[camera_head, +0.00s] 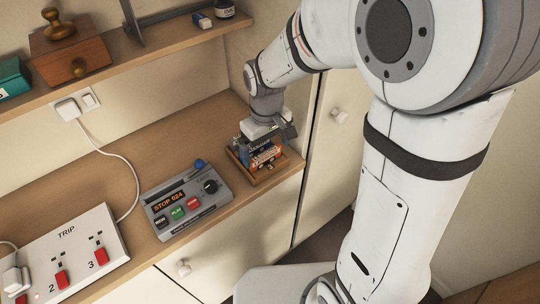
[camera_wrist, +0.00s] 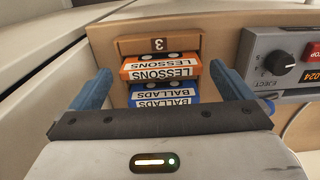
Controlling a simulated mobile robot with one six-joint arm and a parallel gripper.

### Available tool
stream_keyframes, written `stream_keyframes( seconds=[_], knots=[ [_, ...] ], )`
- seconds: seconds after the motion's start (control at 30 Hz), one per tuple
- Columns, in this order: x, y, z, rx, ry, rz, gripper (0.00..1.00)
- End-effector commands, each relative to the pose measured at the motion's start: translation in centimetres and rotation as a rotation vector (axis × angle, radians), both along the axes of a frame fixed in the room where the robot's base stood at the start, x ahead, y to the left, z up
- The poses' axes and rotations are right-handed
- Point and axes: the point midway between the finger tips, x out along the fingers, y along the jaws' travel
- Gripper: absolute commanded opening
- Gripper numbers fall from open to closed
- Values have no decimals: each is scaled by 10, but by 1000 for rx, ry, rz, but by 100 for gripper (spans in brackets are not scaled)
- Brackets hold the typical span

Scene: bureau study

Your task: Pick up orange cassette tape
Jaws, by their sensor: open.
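The orange cassette tape (camera_wrist: 161,69), labelled LESSONS, stands in a small wooden tray marked 3 (camera_wrist: 130,46). It also shows in the head view (camera_head: 266,155), partly covered by my gripper. A blue cassette tape (camera_wrist: 162,95), labelled BALLADS, stands right beside it, nearer my gripper in the wrist view. My gripper (camera_wrist: 160,82) is open, with its blue fingers on either side of the cassettes. In the head view my gripper (camera_head: 262,143) is over the tray. I cannot tell whether the fingers touch either cassette.
A grey tape player (camera_head: 187,200) with a knob and buttons sits left of the tray. A white TRIP switch box (camera_head: 72,250) with a plugged cable is further left. A tall cabinet panel (camera_head: 330,130) stands close on the right. Bare counter (camera_head: 115,180) lies behind the player.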

Motion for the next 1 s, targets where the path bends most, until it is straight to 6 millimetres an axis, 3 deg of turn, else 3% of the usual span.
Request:
stream_keyframes(
  seconds=[0.27,0.57,0.9,1.0],
  knots=[
    [3,2,-36,-1,3,0,100],
    [2,2,-42,-2,2,1,99],
    [1,1,-44,-4,6,2,72],
    [1,1,-44,-4,7,2,72]
  ],
)
